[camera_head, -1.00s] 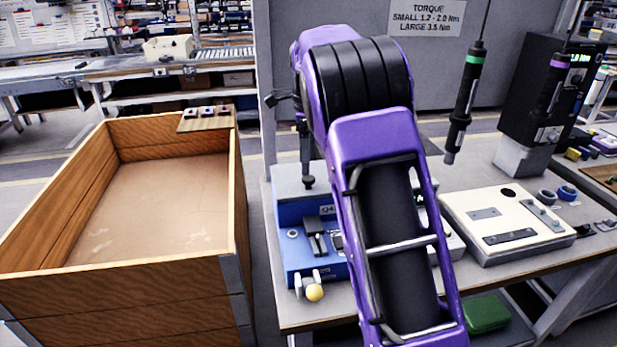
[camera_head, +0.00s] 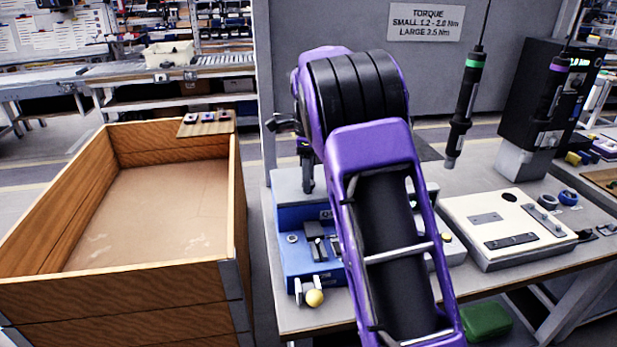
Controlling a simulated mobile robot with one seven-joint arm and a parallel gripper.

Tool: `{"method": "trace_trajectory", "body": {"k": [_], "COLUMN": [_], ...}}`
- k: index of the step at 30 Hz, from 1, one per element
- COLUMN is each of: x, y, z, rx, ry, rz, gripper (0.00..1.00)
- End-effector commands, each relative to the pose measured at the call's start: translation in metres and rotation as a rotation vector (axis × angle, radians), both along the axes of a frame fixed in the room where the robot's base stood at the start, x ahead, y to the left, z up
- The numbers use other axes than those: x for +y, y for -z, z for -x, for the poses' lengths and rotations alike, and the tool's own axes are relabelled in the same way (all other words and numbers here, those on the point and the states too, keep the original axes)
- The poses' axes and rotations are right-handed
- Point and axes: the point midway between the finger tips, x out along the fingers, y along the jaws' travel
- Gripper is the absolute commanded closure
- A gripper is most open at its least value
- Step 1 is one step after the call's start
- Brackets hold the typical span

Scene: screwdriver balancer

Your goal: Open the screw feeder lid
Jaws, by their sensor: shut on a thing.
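My purple and black arm (camera_head: 388,215) rises through the middle of the head view and bends over at the top, in front of the bench. My gripper is hidden behind it, so its fingers and what they touch do not show. I cannot make out a screw feeder lid. A pale grey part (camera_head: 452,248) shows just right of the arm, mostly covered, and I cannot tell whether it belongs to the feeder. A small black piece (camera_head: 277,123) sticks out left of the arm, unclear what it is.
A blue fixture (camera_head: 300,262) with a yellow-knobbed lever stands left of the arm. A cream panel (camera_head: 500,228) lies to the right. Two screwdrivers (camera_head: 462,110) hang above the bench, near a black box (camera_head: 520,95). A wooden crate (camera_head: 130,295) stands left, its floor bare.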

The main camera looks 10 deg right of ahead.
Motion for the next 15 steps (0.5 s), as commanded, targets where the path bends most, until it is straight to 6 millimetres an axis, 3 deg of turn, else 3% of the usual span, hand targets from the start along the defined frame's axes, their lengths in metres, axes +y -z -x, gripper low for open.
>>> {"method": "trace_trajectory", "body": {"k": [2,15], "x": [0.0001,0.0002], "y": [-0.0001,-0.0002], "z": [0.0002,0.0002], "rx": [0.001,0.001], "ry": [0.0,0.0], "rz": [0.0,0.0], "gripper": [1.0,1.0]}}
